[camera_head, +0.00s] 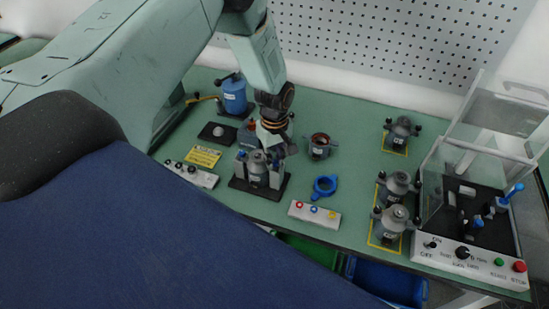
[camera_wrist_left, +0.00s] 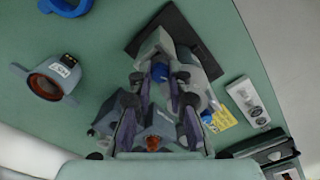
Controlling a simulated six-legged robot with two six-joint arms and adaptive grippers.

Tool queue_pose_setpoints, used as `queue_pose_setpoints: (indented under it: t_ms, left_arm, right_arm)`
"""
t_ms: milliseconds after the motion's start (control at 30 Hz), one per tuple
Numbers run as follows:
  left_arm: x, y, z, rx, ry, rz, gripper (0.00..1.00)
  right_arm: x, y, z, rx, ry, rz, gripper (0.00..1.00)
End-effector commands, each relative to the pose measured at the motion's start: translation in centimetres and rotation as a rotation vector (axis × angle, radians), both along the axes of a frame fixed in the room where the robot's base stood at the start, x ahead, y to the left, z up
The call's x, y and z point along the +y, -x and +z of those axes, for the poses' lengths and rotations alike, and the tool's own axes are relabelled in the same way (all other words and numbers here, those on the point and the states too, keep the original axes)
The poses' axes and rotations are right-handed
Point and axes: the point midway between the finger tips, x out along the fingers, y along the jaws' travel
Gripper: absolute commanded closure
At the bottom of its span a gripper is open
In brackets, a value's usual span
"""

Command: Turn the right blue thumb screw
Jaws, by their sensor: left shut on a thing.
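The stator fixture, a dark base (camera_head: 240,184) with grey posts around a grey motor (camera_head: 257,174), stands mid-table in the head view. My left gripper (camera_head: 279,150) reaches down from above onto its right side. In the wrist view my left gripper (camera_wrist_left: 160,76) has its two fingers on either side of the right blue thumb screw (camera_wrist_left: 159,72), shut on it. The fixture's base (camera_wrist_left: 171,20) also shows there. The other blue thumb screw (camera_wrist_left: 207,116) is free of the fingers. In the head view my gripper largely hides the right screw. My right gripper is not in view.
A copper-wound stator (camera_head: 320,146) and a blue ring (camera_head: 325,186) lie right of the fixture. A button strip (camera_head: 314,215) is in front. A blue bottle (camera_head: 234,97) stands behind. Several motors and a clear-guarded test box (camera_head: 470,257) fill the right side.

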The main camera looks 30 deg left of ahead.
Motion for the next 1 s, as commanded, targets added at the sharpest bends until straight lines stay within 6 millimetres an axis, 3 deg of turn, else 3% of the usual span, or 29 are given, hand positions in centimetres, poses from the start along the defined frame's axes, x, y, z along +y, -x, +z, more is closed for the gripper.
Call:
queue_pose_setpoints:
  t_ms: [767,800,1000]
  left_arm:
    - [0.01,-0.12,0.14,-0.003,-0.001,-0.096,1.0]
    - [0.01,-0.12,0.14,-0.003,-0.001,-0.096,0.8]
    - [0.01,-0.06,0.09,-0.001,0.0,-0.096,0.63]
  right_arm:
    - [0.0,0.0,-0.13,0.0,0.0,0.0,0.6]
    - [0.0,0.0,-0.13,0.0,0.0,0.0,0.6]
    - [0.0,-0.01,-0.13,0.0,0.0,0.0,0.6]
